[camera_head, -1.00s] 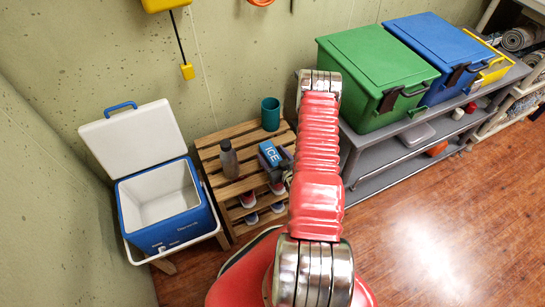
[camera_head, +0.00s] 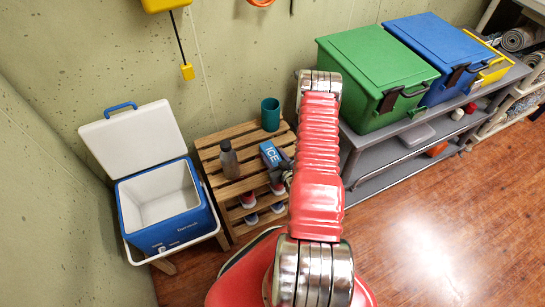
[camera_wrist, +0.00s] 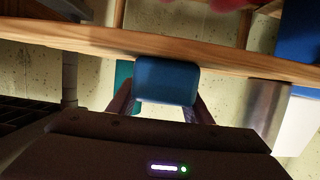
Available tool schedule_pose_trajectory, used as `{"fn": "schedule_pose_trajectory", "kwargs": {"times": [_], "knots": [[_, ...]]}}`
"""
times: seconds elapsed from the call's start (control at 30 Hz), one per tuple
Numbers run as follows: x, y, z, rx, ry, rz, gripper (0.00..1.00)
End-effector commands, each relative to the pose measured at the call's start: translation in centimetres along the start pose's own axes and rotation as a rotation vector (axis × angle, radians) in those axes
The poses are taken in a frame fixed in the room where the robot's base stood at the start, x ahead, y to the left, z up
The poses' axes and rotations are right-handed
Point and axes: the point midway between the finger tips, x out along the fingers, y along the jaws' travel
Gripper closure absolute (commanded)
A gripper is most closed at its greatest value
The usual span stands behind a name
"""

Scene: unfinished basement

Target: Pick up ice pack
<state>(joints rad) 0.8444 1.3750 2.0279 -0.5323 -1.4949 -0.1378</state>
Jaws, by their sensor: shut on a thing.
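The blue ice pack (camera_head: 269,153), marked ICE, is at the right side of the slatted wooden rack (camera_head: 207,152) in the head view. In the wrist view the ice pack (camera_wrist: 166,81) sits between the two fingers of my gripper (camera_wrist: 163,104). My gripper is shut on it. In the head view my gripper (camera_head: 285,165) is at the pack's right edge, partly hidden by my arm. I cannot tell whether the pack touches the rack top.
A grey bottle (camera_head: 228,160) and a teal cup (camera_head: 270,114) stand on the rack. An open blue cooler (camera_head: 165,238) with a white lid stands to the left. A grey shelf (camera_head: 362,142) with green (camera_head: 372,68) and blue (camera_head: 436,52) bins is to the right.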

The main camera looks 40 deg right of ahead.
Motion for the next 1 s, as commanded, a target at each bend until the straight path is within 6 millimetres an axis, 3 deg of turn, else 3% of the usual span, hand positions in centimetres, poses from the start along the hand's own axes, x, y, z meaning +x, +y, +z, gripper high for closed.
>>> {"fn": "schedule_pose_trajectory", "kwargs": {"times": [0.37,1.0], "knots": [[-0.3,0.0,-1.2,-0.001,0.002,0.0,0.87],[-2.6,0.0,-8.7,-0.001,0.003,0.0,0.87]]}}
